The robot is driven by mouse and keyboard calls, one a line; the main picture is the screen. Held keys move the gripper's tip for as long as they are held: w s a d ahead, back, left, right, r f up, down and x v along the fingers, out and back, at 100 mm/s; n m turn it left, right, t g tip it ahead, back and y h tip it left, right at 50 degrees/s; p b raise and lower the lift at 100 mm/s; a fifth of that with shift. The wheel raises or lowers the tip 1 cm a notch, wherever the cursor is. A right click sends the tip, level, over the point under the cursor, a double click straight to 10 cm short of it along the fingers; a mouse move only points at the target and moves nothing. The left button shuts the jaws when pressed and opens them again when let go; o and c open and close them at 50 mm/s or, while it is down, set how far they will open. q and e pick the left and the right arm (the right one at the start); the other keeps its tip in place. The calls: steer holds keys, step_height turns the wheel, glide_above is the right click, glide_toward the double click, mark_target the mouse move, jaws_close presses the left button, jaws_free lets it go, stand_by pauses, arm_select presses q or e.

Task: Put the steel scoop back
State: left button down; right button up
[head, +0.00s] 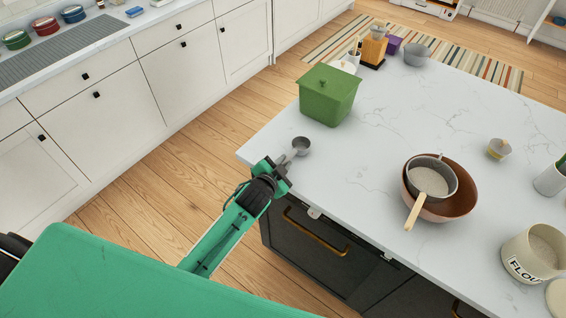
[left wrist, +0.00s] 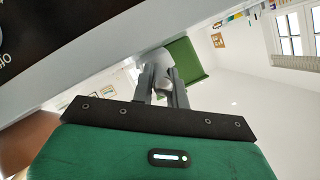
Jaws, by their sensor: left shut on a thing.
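The steel scoop (head: 301,146) is a small grey cup on a short handle. My left gripper (head: 281,166) is shut on its handle at the near left corner of the island. The cup points away from the gripper, over the white worktop; I cannot tell whether it touches the top. In the left wrist view my gripper fingers (left wrist: 160,77) are close together, with a pale part of the scoop (left wrist: 133,70) partly hidden behind them. A flour canister (head: 533,253), open and holding white powder, stands at the right edge. My right gripper is not in view.
A brown bowl (head: 463,200) holds a wooden-handled pan (head: 430,179) of white contents. The worktop (head: 340,175) between box and bowl is clear.

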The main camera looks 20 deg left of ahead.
arm_select(q)
steer(key=shift+f, duration=0.1)
steer(key=c, duration=1.4)
jaws_free()
steer(key=shift+r, duration=0.25)
steer(key=shift+s+f, duration=0.1)
steer(key=shift+s, duration=0.3)
steer(key=shift+b+v, duration=1.3)
steer(key=shift+v, duration=4.35)
